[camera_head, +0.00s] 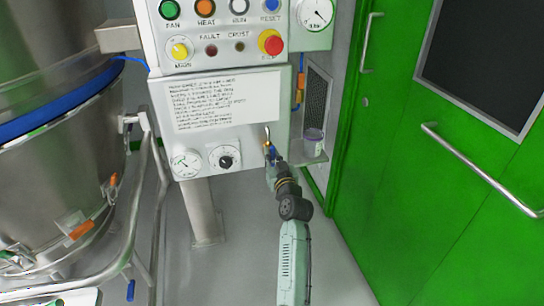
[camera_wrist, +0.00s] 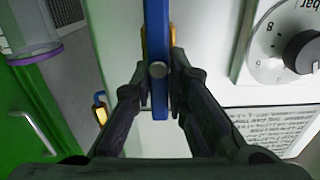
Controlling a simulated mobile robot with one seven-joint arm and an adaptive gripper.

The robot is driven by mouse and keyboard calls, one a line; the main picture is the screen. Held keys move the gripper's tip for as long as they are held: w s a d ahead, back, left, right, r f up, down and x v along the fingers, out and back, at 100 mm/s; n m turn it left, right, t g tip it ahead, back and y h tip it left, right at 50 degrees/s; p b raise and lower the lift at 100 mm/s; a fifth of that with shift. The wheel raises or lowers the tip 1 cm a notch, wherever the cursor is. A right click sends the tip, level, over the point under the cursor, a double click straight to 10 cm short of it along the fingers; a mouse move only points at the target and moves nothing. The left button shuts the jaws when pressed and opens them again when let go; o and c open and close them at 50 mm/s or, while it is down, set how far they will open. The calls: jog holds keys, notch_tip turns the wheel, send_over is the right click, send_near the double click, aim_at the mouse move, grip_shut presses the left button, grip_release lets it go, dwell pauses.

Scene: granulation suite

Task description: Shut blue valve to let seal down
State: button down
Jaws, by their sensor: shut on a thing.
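The blue valve handle (camera_wrist: 157,50) is a long flat bar with a silver bolt, running up and down in the wrist view. Yellow parts show behind it. My gripper (camera_wrist: 158,90) is shut on this handle, with one dark finger on each side near the bolt. In the head view my gripper (camera_head: 272,160) is at the lower right corner of the white panel (camera_head: 240,140). There, my gripper and wrist hide most of the valve; a small metal and yellow piece shows above the fingers.
A black regulator knob (camera_head: 224,159) and a pressure gauge (camera_head: 187,163) sit left of the valve. A purple-rimmed jar (camera_head: 313,143) stands on a shelf at right. Green doors (camera_head: 385,180) lie beyond.

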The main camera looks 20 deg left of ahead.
jog(key=shift+w+d+m, duration=0.1)
jog(key=shift+d+m, duration=0.15)
jog(key=shift+m, duration=0.35)
jog(key=shift+w+d+f+m+p, duration=0.25)
jog(key=shift+m+p, duration=0.4)
jog(key=shift+m, duration=2.1)
jog(key=shift+w+d+f+m+p, duration=0.15)
jog(key=shift+f+m+p, duration=0.35)
jog(key=shift+m, duration=2.2)
jog(key=shift+w+d+f+m+p, duration=0.25)
jog(key=shift+m+p, duration=0.5)
jog(key=shift+m, duration=2)
jog(key=shift+s, duration=0.25)
jog(key=c, duration=1.8)
grip_release()
jog(key=shift+o, duration=1.3)
jog(key=shift+a+r, duration=0.1)
jog(key=shift+r, duration=0.05)
